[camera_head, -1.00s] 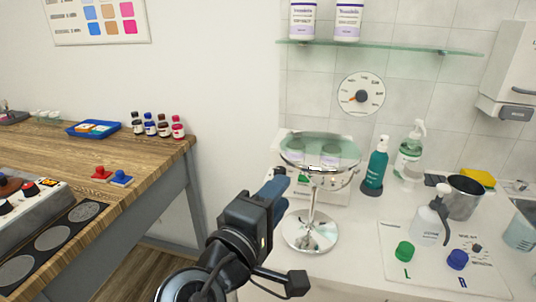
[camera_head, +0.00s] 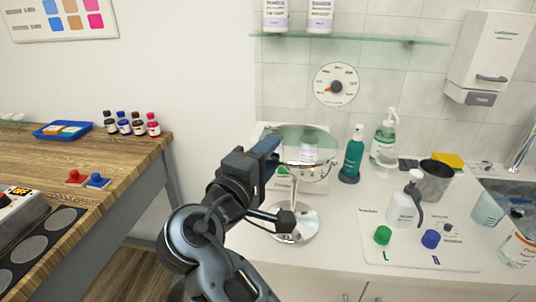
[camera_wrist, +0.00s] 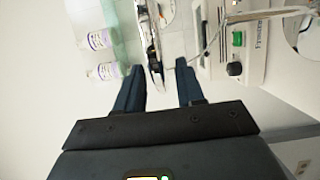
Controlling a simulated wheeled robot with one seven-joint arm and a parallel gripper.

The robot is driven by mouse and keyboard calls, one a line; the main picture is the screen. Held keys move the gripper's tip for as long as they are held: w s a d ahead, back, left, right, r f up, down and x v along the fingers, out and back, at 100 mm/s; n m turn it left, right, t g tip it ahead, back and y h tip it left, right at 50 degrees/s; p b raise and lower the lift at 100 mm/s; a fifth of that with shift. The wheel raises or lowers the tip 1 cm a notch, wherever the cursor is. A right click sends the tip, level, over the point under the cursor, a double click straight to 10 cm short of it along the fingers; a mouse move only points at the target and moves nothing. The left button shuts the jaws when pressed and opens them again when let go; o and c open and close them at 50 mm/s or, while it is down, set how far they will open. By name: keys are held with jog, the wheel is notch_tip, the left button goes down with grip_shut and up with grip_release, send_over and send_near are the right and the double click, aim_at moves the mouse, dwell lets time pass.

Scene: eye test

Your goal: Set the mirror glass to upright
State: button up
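The table mirror stands on a chrome base (camera_head: 305,232) on the white counter. Its round mirror glass (camera_head: 318,148) lies tilted far back, close to flat, and reflects the bottles. My gripper (camera_head: 270,150) is at the left edge of the glass, at about its height, with blue fingers pointing right. My arm hides part of the counter's left end.
A teal bottle (camera_head: 353,155) and a clear pump bottle (camera_head: 385,140) stand right of the mirror. A white device (camera_head: 268,132) is behind it. A glass shelf (camera_head: 345,39) with bottles hangs above. A spray bottle (camera_head: 401,208) and metal pot (camera_head: 433,182) stand farther right.

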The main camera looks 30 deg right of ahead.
grip_shut()
dwell(0.6)
